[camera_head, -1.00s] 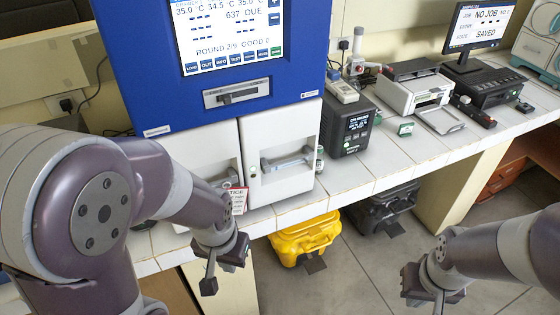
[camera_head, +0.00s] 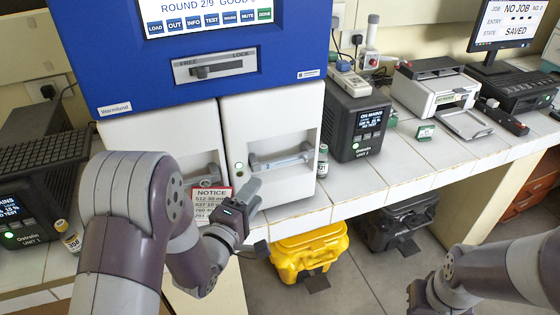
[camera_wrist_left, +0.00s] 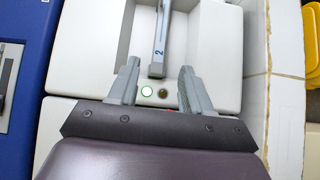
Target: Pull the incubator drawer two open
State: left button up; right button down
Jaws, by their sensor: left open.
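Drawer two (camera_head: 273,110) is the right white front under the blue incubator and looks flush with the left front. Its bar handle (camera_head: 281,160) sits in a recess. In the left wrist view the handle (camera_wrist_left: 159,42) bears a "2", beside a lit green light (camera_wrist_left: 147,91) and a dark one. My left gripper (camera_head: 250,190) is open and empty just left of the handle; its fingers (camera_wrist_left: 155,80) point at the drawer, with the handle's near end roughly between the tips. Contact cannot be told. My right gripper (camera_head: 430,297) is low at right, its jaws unclear.
The FREE/LOCK slider (camera_head: 215,66) above the drawers stands nearer FREE. A notice card (camera_head: 210,202) hangs at the left drawer, by my left gripper. A small vial (camera_head: 323,161) and a dark unit (camera_head: 357,125) stand right of drawer two. Yellow (camera_head: 310,250) and black cases sit below.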

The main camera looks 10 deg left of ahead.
aim_at(275, 165)
pick_arm(q)
jog(key=w, duration=0.4)
jog(key=w+d+p, duration=0.1)
jog(key=w, duration=0.3)
jog(key=w+d, duration=0.1)
jog(key=w, duration=0.3)
jog(key=shift+w+d+p, duration=0.15)
jog(key=shift+w+p, duration=0.1)
jog(key=shift+p, duration=0.05)
grip_shut()
